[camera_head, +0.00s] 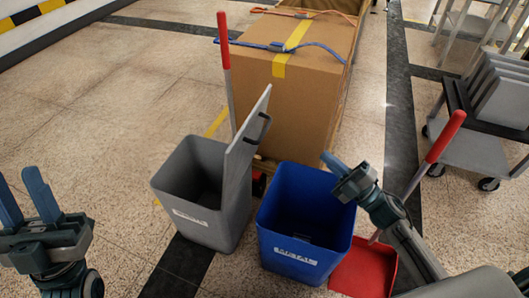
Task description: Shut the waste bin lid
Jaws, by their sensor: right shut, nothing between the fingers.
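The grey waste bin (171,190) stands on the floor near the middle of the head view, with a pale label on its front whose text is too blurred to read. Its grey lid (240,165) stands up, open, along the bin's right side, with a dark handle (264,127) on its right face. My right gripper (325,157) is shut and empty, over the right rim of the blue bin, to the right of the lid and apart from it. My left gripper (23,190) is open and empty at the left edge, left of the grey bin.
A blue bin (295,265) labelled METAL stands right of the grey bin. A large strapped carton (300,105) is behind them. A red dustpan (362,270) and red-handled tools are close by. A grey cart (470,150) stands at right. The floor at left is clear.

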